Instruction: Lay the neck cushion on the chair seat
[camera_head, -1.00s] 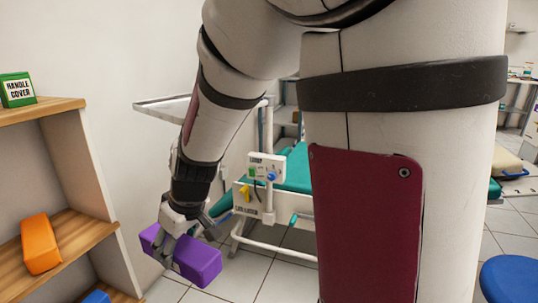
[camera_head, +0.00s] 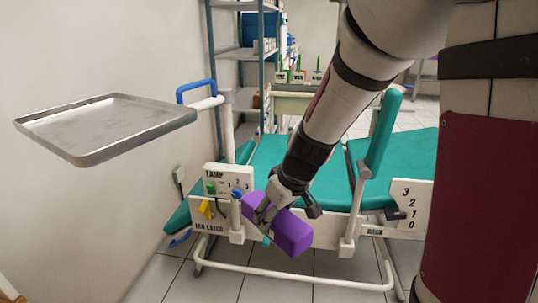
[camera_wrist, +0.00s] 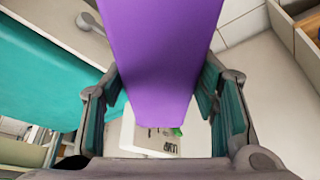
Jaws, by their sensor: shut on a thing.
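A purple block-shaped cushion (camera_head: 290,232), which I take to be the neck cushion, is in my gripper (camera_head: 276,206). My gripper is shut on it, with a finger on each side, and holds it in the air. In the wrist view the cushion (camera_wrist: 163,60) fills the upper middle between the two fingers. The teal dental chair (camera_head: 264,158) stands behind the cushion in the head view. Its flat padding is partly hidden by my arm. In the wrist view teal padding (camera_wrist: 45,70) shows at the left, apart from the cushion.
A metal tray (camera_head: 105,125) on a post juts out at the left. A white lamp control panel (camera_head: 228,180) and a white side rail stand at the chair's near side. An upright teal pad (camera_head: 381,135) rises on the right. Shelves (camera_head: 236,55) stand behind.

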